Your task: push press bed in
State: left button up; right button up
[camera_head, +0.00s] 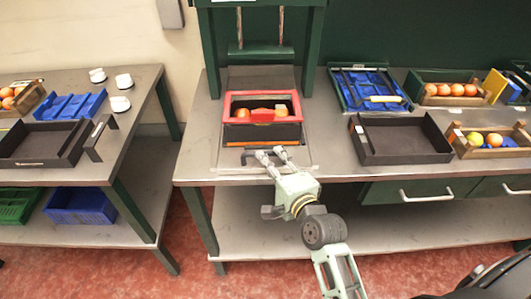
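The green press (309,50) stands at the back of the middle table. Its bed (232,164) lies in front of the press frame and carries a red-rimmed dark box (262,96) with a few oranges (281,111) in it. A dark handle (247,152) shows at the bed's front edge. My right gripper (271,155) is at this front edge, fingers pointing toward the box. Its fingers are apart with nothing seen between them; I cannot tell whether they touch the handle. My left gripper is not in view.
To the right stand an empty dark tray (402,151), a blue tray with tools (353,83) and wooden crates of oranges (429,101). A drawer handle (427,197) sticks out below. A gap separates the left table (140,90). The tabletop left of the bed is clear.

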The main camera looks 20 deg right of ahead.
jog(key=x, duration=0.5)
jog(key=shift+s+d, duration=0.1)
grip_shut()
jog(key=shift+f, duration=0.1)
dwell(0.4)
